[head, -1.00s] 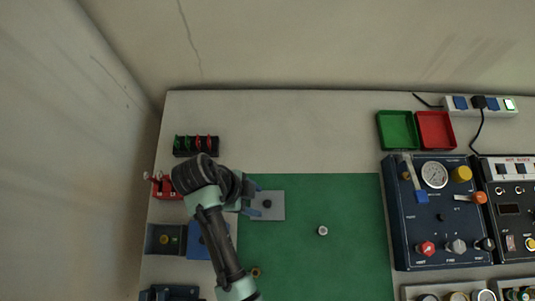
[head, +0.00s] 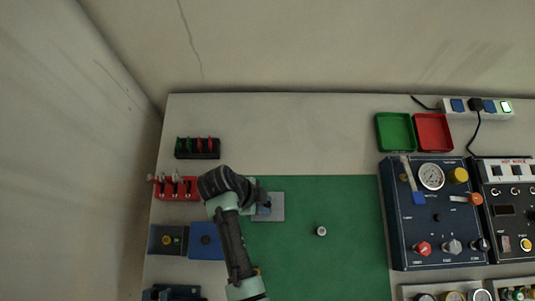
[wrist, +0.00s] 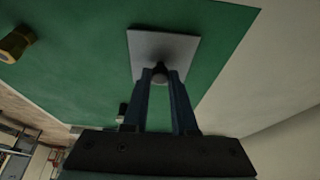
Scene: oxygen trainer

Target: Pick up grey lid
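The grey lid (head: 275,213) is a square plate with a dark round knob, at the top left of the green mat. It also shows in the wrist view (wrist: 172,46), partly covered by the fingertips. My gripper (wrist: 160,76) has its two blue fingers close together, one on each side of the knob, with no clear gap left between them and it. In the head view, my gripper (head: 264,203) is over the lid. The lid looks flat at the mat; whether it touches the mat is hard to tell.
A small round silver piece (head: 321,231) stands on the green mat (head: 345,200). Red (head: 178,188) and black (head: 197,148) racks and a blue block (head: 206,241) lie left. Green (head: 395,131) and red (head: 433,132) trays and a dark gauge panel (head: 430,225) stand right.

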